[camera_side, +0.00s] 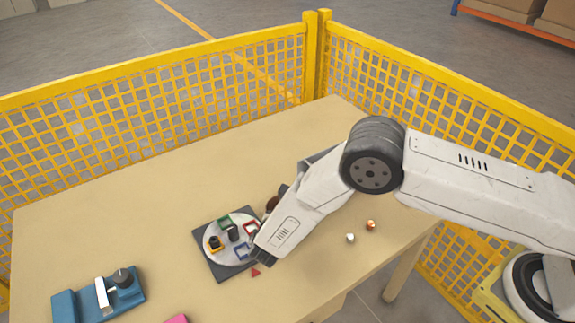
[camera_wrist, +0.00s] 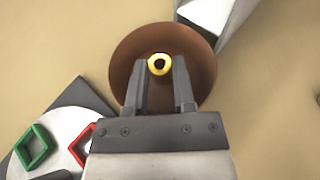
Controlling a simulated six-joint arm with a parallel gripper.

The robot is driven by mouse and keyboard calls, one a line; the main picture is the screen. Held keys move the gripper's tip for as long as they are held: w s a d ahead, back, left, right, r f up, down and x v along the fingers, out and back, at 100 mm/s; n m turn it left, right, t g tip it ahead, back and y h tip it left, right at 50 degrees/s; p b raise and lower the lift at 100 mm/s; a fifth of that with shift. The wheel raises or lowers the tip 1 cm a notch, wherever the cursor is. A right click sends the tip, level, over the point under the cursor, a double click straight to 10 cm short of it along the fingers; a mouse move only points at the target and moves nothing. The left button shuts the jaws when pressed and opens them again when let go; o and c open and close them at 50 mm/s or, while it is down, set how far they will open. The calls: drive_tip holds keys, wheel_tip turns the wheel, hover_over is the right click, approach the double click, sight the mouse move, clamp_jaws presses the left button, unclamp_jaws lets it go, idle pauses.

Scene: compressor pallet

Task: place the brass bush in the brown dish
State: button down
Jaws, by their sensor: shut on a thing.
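The brass bush (camera_wrist: 151,62) is a small yellow ring between the fingertips of my gripper (camera_wrist: 160,70) in the wrist view. The fingers are shut on it. The brown dish (camera_wrist: 125,62) is round and lies behind the bush and fingertips in that view, so the bush appears over its inside. I cannot tell the height of the bush above the dish floor. In the side view, my wrist covers most of the brown dish (camera_side: 271,203), and the bush and fingertips are hidden.
A white round plate with coloured frames sits on a dark square base (camera_side: 219,268) beside the dish. A pale box (camera_wrist: 212,12) stands close to the dish. A blue fixture (camera_side: 66,306), a red triangle (camera_side: 256,272) and small metal pieces (camera_side: 350,238) lie on the table. Yellow fencing (camera_side: 150,115) surrounds it.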

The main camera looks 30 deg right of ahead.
drive_tip(key=shift+f, duration=0.1)
drive_tip(key=shift+c, duration=2.2)
unclamp_jaws()
drive_tip(key=v, duration=1.2)
drive_tip(key=shift+w+d, duration=0.1)
